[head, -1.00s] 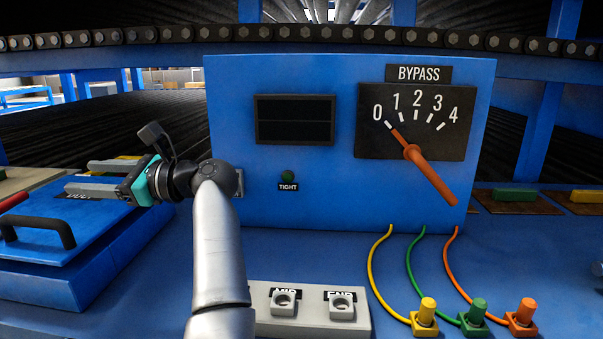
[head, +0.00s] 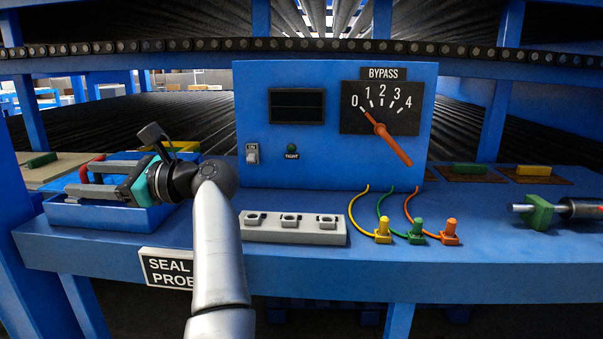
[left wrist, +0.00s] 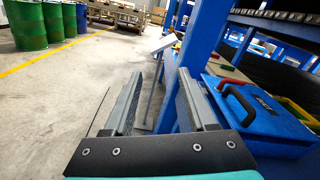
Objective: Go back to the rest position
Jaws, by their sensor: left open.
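My left gripper (head: 84,181) is open and empty in the head view, its two grey fingers pointing left. It overlaps a blue box (head: 100,215) at the bench's left end; how far above or in front of it I cannot tell. In the left wrist view the gripper (left wrist: 160,82) has nothing between its fingers. The box (left wrist: 262,128) there lies to the right of them, and a blue post (left wrist: 200,45) stands just beyond the right finger. My right gripper is not in view.
The blue bench (head: 300,262) carries a panel with a BYPASS dial (head: 382,105), a grey three-socket block (head: 293,229) and coloured plugs (head: 418,237). A green block (head: 537,213) with a rod stands at right. Green drums (left wrist: 28,25) stand across open floor (left wrist: 85,85).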

